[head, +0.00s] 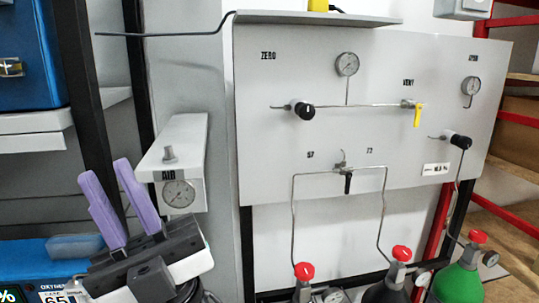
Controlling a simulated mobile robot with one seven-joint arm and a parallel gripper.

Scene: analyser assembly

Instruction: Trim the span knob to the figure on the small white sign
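A black knob (460,141) sits on the right side of the grey panel, below a gauge (471,87) whose label is blurred but looks like SPAN. The small white sign (436,169) is below and left of this knob; its figure is too small to read surely. A blue analyser (38,274) marked OXYGEN stands at lower left; its display shows 65 and is partly hidden behind my gripper. My gripper (106,168) has purple fingers pointing up, spread apart with nothing between them. It is at lower left, far from the black knob.
The panel (270,185) also carries a ZERO knob (303,109), a yellow vent handle (418,115) and a black lever (348,182). Red-topped cylinders (401,258) stand below. An AIR box with a gauge (179,193) juts out beside my gripper. A bent rod (170,34) sticks out at upper left.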

